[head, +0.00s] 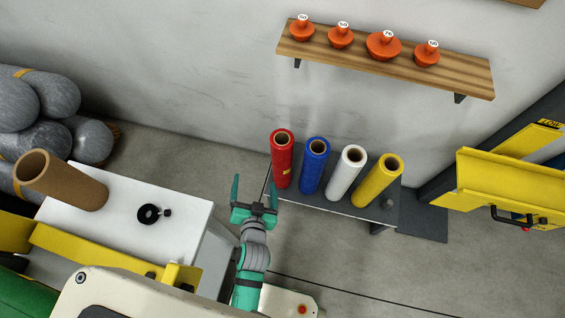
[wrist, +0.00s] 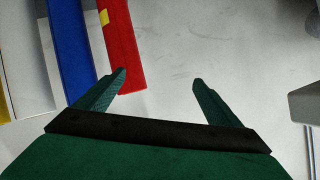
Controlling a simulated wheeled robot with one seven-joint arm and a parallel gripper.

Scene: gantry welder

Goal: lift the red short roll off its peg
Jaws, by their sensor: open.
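The red short roll (head: 282,160) stands upright at the left end of a row of rolls on a dark low shelf by the wall. It has a small yellow label and a brown core at its top. My gripper (head: 254,190) is open and empty, to the left of the red roll and apart from it in the head view. In the wrist view the red roll (wrist: 121,45) lies beyond the left fingertip, outside the space between the fingers (wrist: 158,78). The peg is hidden inside the roll.
Blue (head: 314,165), white (head: 346,172) and yellow (head: 377,180) rolls stand close to the right of the red one. A wooden wall shelf (head: 385,62) with orange weights hangs above. A white cabinet (head: 185,212) with a brown tube (head: 62,180) stands at the left.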

